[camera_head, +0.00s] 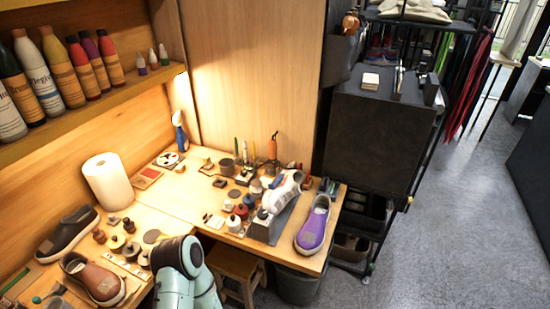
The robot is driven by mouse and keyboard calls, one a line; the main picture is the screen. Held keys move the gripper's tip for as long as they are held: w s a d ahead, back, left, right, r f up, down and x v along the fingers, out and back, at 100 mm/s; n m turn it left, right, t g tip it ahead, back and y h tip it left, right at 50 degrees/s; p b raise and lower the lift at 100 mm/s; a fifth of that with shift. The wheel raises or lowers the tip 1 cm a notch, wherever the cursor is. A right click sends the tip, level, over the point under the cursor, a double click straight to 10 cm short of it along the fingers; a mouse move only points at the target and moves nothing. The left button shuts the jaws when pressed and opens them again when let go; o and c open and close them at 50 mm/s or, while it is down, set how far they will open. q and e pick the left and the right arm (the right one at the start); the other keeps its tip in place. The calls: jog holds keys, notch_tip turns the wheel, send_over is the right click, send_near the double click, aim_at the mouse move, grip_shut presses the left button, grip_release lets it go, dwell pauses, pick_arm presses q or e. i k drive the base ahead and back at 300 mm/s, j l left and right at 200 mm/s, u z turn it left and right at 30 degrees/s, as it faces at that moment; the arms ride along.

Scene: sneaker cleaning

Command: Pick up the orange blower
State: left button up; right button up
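A small upright orange thing with a dark thin tip, which looks like the orange blower (272,149), stands toward the back right of the wooden workbench (185,205). It is behind the white sneaker and among small tools and jars, so its base is partly hidden. A pale teal link of my own arm shows at the bottom middle, in front of the bench and well short of the blower. Neither of my grippers is in view.
A white sneaker (284,190) rests on a grey stand (268,228), with a purple shoe (312,230) beside it. Several jars crowd around them. A paper roll (107,182) stands at left. A wooden stool (234,263) is below the front edge. Grey floor is clear at right.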

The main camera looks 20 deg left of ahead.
aim_at(273, 143)
jog(key=i+l+u, duration=0.1)
jog(key=i+l, duration=0.25)
jog(key=l, duration=0.3)
jog(key=i+l+u, duration=0.15)
jog(key=i+l, duration=0.2)
jog(key=l, duration=0.3)
jog(key=i+l+u, duration=0.15)
jog(key=l, duration=0.15)
jog(key=i+l, duration=0.15)
jog(key=l, duration=0.2)
jog(key=u, duration=0.05)
